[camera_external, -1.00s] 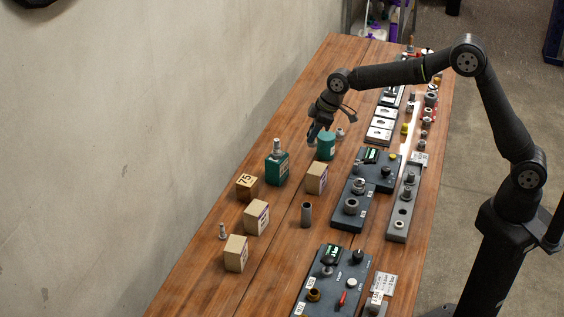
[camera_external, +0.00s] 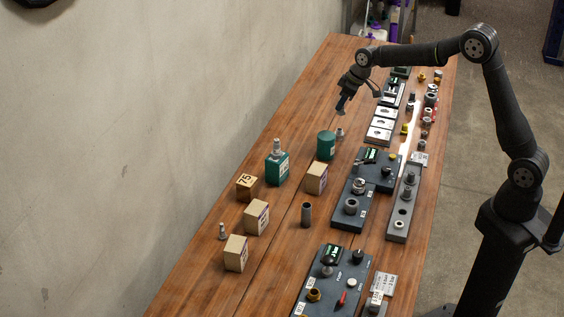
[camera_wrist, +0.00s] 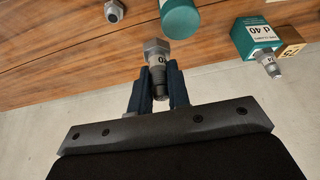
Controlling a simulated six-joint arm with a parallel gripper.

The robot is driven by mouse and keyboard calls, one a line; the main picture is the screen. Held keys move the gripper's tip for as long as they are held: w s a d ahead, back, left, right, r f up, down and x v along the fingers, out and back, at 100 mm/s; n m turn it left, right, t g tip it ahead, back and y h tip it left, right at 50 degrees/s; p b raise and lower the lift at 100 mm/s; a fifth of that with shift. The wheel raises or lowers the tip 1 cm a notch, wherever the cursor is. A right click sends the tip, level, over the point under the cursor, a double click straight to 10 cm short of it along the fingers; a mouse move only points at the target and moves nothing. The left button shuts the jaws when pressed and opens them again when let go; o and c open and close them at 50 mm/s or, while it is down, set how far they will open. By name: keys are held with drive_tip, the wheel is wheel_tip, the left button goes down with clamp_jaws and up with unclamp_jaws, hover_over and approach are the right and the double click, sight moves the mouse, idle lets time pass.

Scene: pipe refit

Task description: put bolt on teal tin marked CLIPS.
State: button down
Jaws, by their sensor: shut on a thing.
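My gripper (camera_external: 343,106) is up above the table, beyond the teal tin (camera_external: 326,146). In the wrist view my gripper (camera_wrist: 158,92) is shut on a grey hex-headed bolt (camera_wrist: 156,58) with a white label, its head pointing away from the palm. The bolt is too small to make out clearly in the outside view. The teal tin also shows in the wrist view (camera_wrist: 180,18), just past the bolt head and cut off by the top edge. It is a round tin standing on the wood; no marking on it can be read.
A teal box (camera_external: 277,169) marked "d 40" in the wrist view carries another bolt (camera_external: 277,147). A small grey fitting (camera_external: 340,133) stands beside the tin. A tan box (camera_external: 316,178) is in front of it. Dark fixtures (camera_external: 352,205) line the right side.

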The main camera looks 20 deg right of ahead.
drive_tip(key=a+f, duration=0.1)
drive_tip(key=a, duration=0.1)
drive_tip(key=a+f, duration=0.2)
drive_tip(key=a, duration=0.1)
drive_tip(key=shift+a+f, duration=0.25)
drive_tip(key=shift+a, duration=0.05)
drive_tip(key=shift+f, duration=1.9)
drive_tip(key=shift+f, duration=0.2)
drive_tip(key=c, duration=1.4)
unclamp_jaws()
drive_tip(key=shift+o, duration=0.2)
drive_tip(key=shift+r, duration=0.1)
drive_tip(key=shift+r, duration=0.25)
drive_tip(key=v, duration=1.1)
drive_tip(key=shift+s+d+r, duration=0.2)
drive_tip(key=shift+r, duration=0.1)
